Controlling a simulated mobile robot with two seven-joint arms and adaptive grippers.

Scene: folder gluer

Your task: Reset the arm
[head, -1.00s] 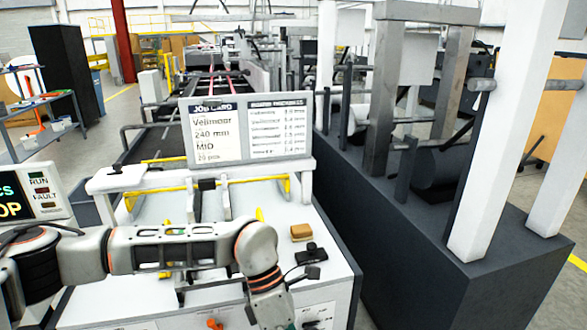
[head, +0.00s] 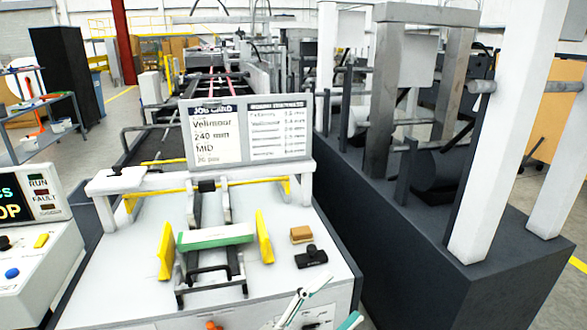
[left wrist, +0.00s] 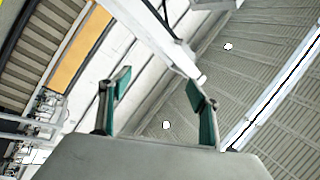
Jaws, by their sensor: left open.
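My left gripper (head: 328,305) shows at the bottom edge of the head view, in front of the white feeder table (head: 120,285). Only parts of its teal and white fingers show; most of the arm is out of the picture. In the left wrist view the two teal fingers (left wrist: 160,92) stand apart with nothing between them. That camera faces up toward the ceiling beams and a hall wall. My right gripper is not in view.
A green and white bar (head: 215,236) lies across the feeder between yellow guides (head: 264,238). A brown block (head: 301,234) and a black device (head: 311,256) lie right of them. A job card (head: 248,130) stands behind. A control panel (head: 35,240) is at the left.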

